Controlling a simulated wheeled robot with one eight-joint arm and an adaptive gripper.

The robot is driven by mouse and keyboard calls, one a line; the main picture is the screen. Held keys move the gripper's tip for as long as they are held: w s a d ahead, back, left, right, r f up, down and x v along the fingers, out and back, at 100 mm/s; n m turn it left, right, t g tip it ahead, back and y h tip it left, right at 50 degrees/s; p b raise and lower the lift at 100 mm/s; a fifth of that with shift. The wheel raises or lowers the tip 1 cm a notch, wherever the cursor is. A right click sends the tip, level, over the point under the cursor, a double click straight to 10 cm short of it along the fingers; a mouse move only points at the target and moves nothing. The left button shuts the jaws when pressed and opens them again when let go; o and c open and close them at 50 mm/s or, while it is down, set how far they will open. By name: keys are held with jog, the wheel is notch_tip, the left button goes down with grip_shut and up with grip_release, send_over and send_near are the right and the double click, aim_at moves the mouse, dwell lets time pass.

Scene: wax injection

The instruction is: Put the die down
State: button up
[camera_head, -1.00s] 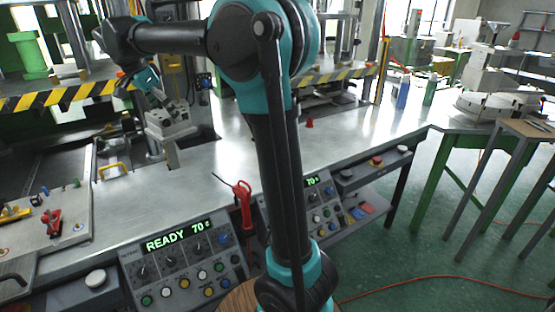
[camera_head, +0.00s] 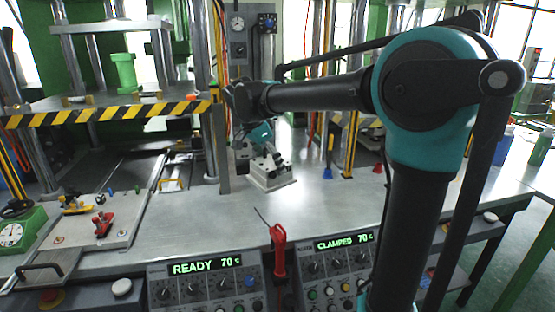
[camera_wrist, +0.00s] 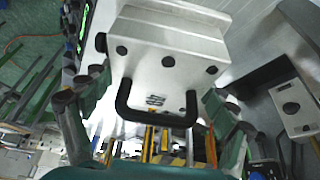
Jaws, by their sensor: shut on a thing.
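The die is a pale grey metal block (camera_head: 272,178) with dark round holes, in the middle of the head view. It is at or just above the bench top; I cannot tell whether it touches. In the wrist view the die (camera_wrist: 165,65) fills the upper middle, with a black U-shaped handle (camera_wrist: 157,120) on its near side. My gripper (camera_head: 262,143) is at the top of the die, shut on it. In the wrist view my gripper's fingers (camera_wrist: 155,100) flank the handle side; the exact contact is hidden.
The metal bench (camera_head: 330,205) is clear right of the die. A press post (camera_head: 219,150) stands close on its left. A blue funnel-shaped piece (camera_head: 328,171) and a red one (camera_head: 378,168) stand farther right. Another grey block (camera_wrist: 292,105) shows at right in the wrist view.

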aim_at(258, 174)
notch_tip(258, 174, down, 14)
jog(key=shift+f, duration=0.2)
dwell(0.4)
jog(key=o, duration=1.7)
jog(key=shift+f, duration=0.15)
jog(key=v, duration=1.2)
jog(key=shift+a, duration=0.1)
jog(key=shift+s, duration=0.1)
